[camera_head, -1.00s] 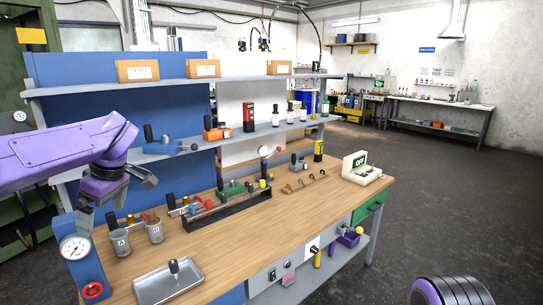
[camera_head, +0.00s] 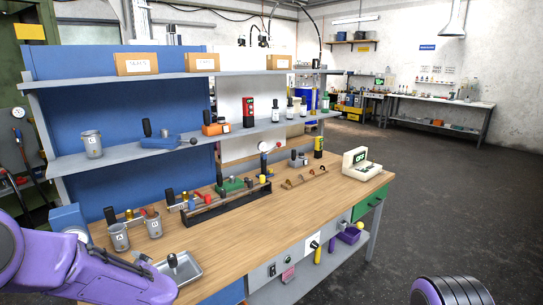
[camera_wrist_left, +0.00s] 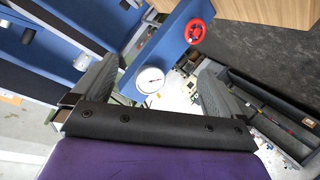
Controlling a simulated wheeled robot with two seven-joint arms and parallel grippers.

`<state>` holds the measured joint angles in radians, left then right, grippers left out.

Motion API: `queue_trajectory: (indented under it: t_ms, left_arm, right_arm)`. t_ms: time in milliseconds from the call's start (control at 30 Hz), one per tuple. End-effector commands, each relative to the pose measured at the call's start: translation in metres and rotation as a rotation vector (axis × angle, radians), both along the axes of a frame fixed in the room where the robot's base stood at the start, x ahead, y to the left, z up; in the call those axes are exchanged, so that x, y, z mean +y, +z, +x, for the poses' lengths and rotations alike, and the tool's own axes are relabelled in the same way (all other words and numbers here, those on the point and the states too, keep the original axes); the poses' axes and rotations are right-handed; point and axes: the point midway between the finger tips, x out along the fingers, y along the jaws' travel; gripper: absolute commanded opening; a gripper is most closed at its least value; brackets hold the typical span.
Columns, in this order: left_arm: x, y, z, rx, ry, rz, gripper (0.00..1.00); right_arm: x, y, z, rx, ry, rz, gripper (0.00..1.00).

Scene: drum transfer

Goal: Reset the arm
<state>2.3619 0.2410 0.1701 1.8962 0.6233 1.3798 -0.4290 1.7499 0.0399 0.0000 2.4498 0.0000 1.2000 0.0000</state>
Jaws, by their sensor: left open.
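My left arm (camera_head: 90,268) lies low across the bottom left of the head view, in front of the bench. My left gripper shows in the left wrist view (camera_wrist_left: 155,88), with its two dark fingers spread wide and nothing held between them. Whether the fingers are near the stand is hard to tell. In the head view, my arm covers most of the gauge stand (camera_head: 68,218) and part of the metal tray (camera_head: 186,268).
Two grey cups (camera_head: 119,238) (camera_head: 154,225) and a tool rack (camera_head: 225,205) stand on the wooden bench (camera_head: 260,232). Another grey cup (camera_head: 92,144) stands on the shelf (camera_head: 120,160). The floor (camera_head: 440,190) right of the bench is open.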

Motion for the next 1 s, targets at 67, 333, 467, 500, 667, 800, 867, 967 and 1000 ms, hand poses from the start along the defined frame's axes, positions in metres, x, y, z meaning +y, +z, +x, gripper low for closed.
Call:
queue_trajectory:
  t_ms: [67, 333, 467, 500, 667, 800, 867, 967, 1000]
  left_arm:
    - [-0.017, -0.061, -0.025, 0.076, -0.124, -0.007, 1.0]
    - [-0.066, -0.214, -0.154, 0.411, -0.452, -0.124, 1.0]
    - [-0.079, -0.266, -0.238, 0.627, -0.574, -0.176, 1.0]
    - [-0.082, -0.278, -0.264, 0.695, -0.606, -0.185, 1.0]
    - [-0.078, -0.31, -0.341, 0.89, -0.642, -0.205, 1.0]
    - [-0.077, -0.319, -0.356, 0.928, -0.644, -0.208, 1.0]
    - [-0.077, -0.319, -0.356, 0.928, -0.644, -0.208, 1.0]
    - [-0.077, -0.319, -0.356, 0.928, -0.644, -0.208, 1.0]
    - [-0.077, -0.319, -0.356, 0.928, -0.644, -0.208, 1.0]
  right_arm:
    - [0.0, -0.009, 0.0, 0.0, 0.0, 0.0, 0.62]
    - [0.0, -0.027, 0.0, 0.0, 0.0, 0.0, 0.62]
    - [0.0, -0.037, 0.0, 0.0, 0.0, 0.0, 0.62]
    - [0.0, -0.04, 0.0, 0.0, 0.0, 0.0, 0.62]
    - [0.0, -0.05, 0.0, 0.0, 0.0, 0.0, 0.62]
    - [0.0, -0.053, 0.0, 0.0, 0.0, 0.0, 0.62]
    - [0.0, -0.053, 0.0, 0.0, 0.0, 0.0, 0.62]
    - [0.0, -0.053, 0.0, 0.0, 0.0, 0.0, 0.62]
    - [0.0, -0.053, 0.0, 0.0, 0.0, 0.0, 0.62]
